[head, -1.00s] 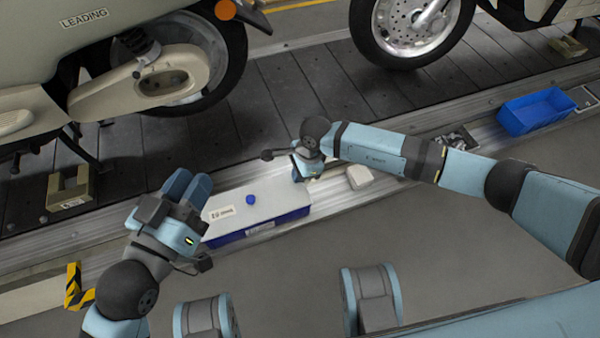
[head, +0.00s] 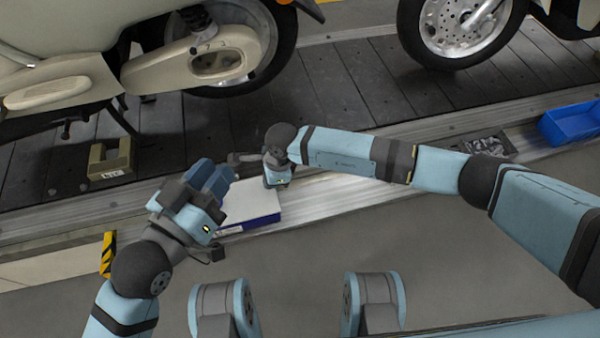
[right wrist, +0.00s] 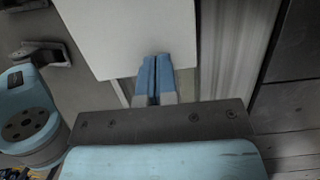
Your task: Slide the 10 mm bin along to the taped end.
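The bin (head: 254,206) has a pale top and blue sides and lies on the metal ledge in the head view. Its left part is hidden behind my left gripper (head: 209,180), whose blue fingers are over or beside that end; their gap is unclear. Yellow-black tape (head: 108,254) marks the ledge's left end, with bare ledge between it and the bin. My right gripper (head: 277,180) points down at the bin's right end. In the right wrist view its blue fingers (right wrist: 155,78) are together, nothing seen between them, at the edge of the pale bin top (right wrist: 130,35).
A blue open tray (head: 572,124) and a dark tray of small metal parts (head: 488,146) lie along the ledge to the right. Scooters stand on the dark slat conveyor (head: 340,95) behind. A beige block (head: 110,160) sits on the slats at left.

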